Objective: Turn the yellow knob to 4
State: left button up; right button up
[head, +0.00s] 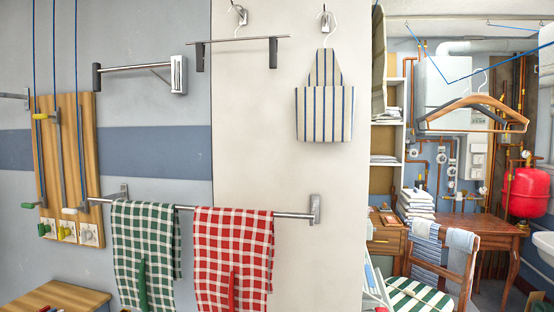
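A small yellow knob (65,232) sits on a pale square dial plate low on the wooden board (84,130) at the left. It is between a green knob (42,229) and a white knob (87,236), each on a similar plate. The dial marks are too small to read, so I cannot tell where the yellow knob points. Neither of my grippers shows in the head view.
Sliding bars with yellow (40,116), green (28,205) and white (69,210) handles are on the board, above the knobs. A rail (245,212) with green (146,240) and red (233,245) checked towels is to the right. A wooden surface (57,296) is below.

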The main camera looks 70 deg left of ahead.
aim_at(62, 232)
jog(key=u, duration=3.5)
jog(key=i+j+z, duration=0.2)
jog(key=i, duration=0.25)
jog(key=i+j+z, duration=0.15)
jog(key=i, duration=0.3)
jog(key=i+j+z, duration=0.2)
jog(key=i+j, duration=0.15)
jog(key=i, duration=0.1)
